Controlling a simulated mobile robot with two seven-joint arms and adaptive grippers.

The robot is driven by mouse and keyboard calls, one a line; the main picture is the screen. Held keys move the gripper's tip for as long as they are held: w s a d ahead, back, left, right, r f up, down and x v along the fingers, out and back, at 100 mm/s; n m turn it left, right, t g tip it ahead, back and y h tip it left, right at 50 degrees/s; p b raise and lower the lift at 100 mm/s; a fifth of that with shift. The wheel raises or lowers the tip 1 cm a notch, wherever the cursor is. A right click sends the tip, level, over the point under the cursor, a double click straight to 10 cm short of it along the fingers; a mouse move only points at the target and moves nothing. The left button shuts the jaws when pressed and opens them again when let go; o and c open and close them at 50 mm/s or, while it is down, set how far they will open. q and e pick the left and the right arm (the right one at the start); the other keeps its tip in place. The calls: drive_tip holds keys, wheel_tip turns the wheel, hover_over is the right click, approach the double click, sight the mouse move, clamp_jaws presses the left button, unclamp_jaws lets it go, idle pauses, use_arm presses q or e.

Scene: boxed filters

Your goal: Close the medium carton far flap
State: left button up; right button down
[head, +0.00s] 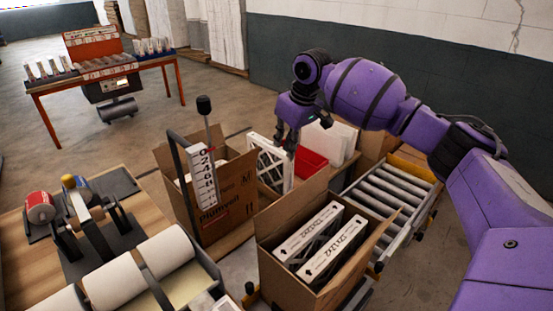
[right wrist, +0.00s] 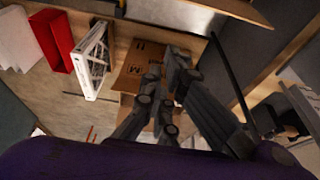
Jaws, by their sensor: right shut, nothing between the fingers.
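A brown carton (head: 230,207) stands left of centre in the head view. It seems to carry an M mark, and M marks show on brown cardboard (right wrist: 143,62) in the right wrist view. A second open brown carton (head: 282,281) stands in front, holding two white-framed filters (head: 333,257). Its far flap (head: 290,208) stands raised. I cannot tell for sure which carton is the medium one. My right gripper (head: 287,142) is shut and empty, pointing down beyond the front carton's raised flap. It also shows in the right wrist view (right wrist: 172,75). My left gripper is not in view.
A white pleated filter (head: 271,163) and a red bin (head: 311,163) stand behind the cartons. A roller conveyor (head: 385,195) lies at the right. A wooden bench (head: 20,250) with paper rolls (head: 160,262) is at the left. Open floor lies behind.

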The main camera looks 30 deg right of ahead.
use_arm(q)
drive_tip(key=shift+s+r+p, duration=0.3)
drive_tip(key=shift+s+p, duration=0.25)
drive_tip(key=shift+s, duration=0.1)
use_arm(e)
wheel_tip(320, 180, down, 9)
drive_tip(key=s, duration=0.1)
drive_tip(key=shift+s+d, duration=0.2)
drive_tip(key=shift+s, duration=0.05)
